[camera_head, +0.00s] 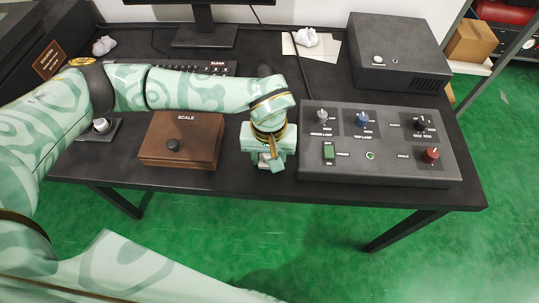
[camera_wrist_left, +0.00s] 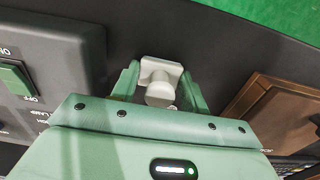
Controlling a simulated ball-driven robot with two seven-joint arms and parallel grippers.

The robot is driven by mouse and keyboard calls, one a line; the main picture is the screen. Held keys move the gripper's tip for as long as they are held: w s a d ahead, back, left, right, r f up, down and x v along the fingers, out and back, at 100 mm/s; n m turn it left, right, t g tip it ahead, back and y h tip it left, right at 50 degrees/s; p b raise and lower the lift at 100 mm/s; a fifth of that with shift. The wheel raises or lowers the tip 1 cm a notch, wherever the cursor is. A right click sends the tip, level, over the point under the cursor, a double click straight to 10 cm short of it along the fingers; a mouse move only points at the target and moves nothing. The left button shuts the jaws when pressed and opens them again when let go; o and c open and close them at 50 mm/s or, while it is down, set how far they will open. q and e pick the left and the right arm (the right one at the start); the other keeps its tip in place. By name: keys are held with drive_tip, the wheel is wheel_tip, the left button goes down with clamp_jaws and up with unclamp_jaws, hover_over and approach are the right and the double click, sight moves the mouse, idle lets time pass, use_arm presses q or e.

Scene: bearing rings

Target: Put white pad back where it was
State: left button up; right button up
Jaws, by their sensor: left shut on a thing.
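The white pad (camera_wrist_left: 160,92) is a small pale block with a square plate and a round knob. In the left wrist view it sits between the two fingers of my left gripper (camera_wrist_left: 160,84), which is shut on it. In the head view my left gripper (camera_head: 270,160) points down near the table's front edge, between the scale box and the grey control panel. Only a small pale bit of the pad (camera_head: 264,158) shows there. I cannot tell whether the pad touches the table. My right gripper is out of view.
The brown scale box (camera_head: 180,138) stands left of the gripper; the control panel (camera_head: 375,160) with knobs and a green switch stands close on the right. A dark plate with a grey knob (camera_head: 100,126) lies farther left. A grey box (camera_head: 398,52) and keyboard (camera_head: 200,67) are behind.

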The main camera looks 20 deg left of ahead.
use_arm(q)
drive_tip(key=o, duration=1)
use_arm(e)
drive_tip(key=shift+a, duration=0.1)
use_arm(q)
drive_tip(key=shift+r, duration=0.2)
wheel_tip(320, 180, up, 12)
drive_tip(key=p, duration=0.4)
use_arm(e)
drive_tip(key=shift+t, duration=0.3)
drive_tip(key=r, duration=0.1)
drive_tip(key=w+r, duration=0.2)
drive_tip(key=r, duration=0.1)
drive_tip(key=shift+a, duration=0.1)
